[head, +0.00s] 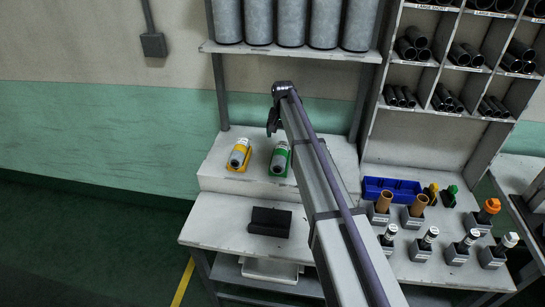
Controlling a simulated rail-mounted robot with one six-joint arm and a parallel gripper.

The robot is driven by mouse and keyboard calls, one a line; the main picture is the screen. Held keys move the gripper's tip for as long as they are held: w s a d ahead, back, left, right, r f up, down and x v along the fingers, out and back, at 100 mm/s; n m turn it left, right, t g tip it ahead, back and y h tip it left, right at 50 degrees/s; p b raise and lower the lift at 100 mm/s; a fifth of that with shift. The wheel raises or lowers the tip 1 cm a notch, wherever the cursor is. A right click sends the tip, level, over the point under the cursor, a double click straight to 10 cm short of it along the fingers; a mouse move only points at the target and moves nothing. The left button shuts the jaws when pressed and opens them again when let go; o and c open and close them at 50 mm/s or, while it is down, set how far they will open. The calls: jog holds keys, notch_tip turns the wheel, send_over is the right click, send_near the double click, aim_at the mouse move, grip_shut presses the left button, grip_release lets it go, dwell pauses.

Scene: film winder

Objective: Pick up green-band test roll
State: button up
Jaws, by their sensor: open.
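The green-band test roll (279,159) is a grey cylinder in a green cradle on the raised white shelf of the bench. My arm passes just to the right of it in the head view. My gripper (272,127) is a small dark shape hanging from the arm's end, above and slightly left of the roll in the picture. It is open and appears empty, with a visible gap between it and the roll. The fingers are small and seen side-on, so the distance in depth is unclear.
A similar roll in a yellow cradle (239,155) lies to the left. A black block (269,222) sits on the lower bench. A blue bin (391,189) and several holders with tools stand right. Large grey rolls (290,22) fill the shelf above.

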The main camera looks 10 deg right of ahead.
aim_at(280, 151)
jog(key=f+b, duration=0.6)
jog(key=f, duration=0.1)
jog(key=f+b, duration=0.4)
jog(key=shift+w+a, duration=0.1)
jog(key=shift+a, duration=0.2)
jog(key=shift+r, duration=0.25)
jog(key=c, duration=1.2)
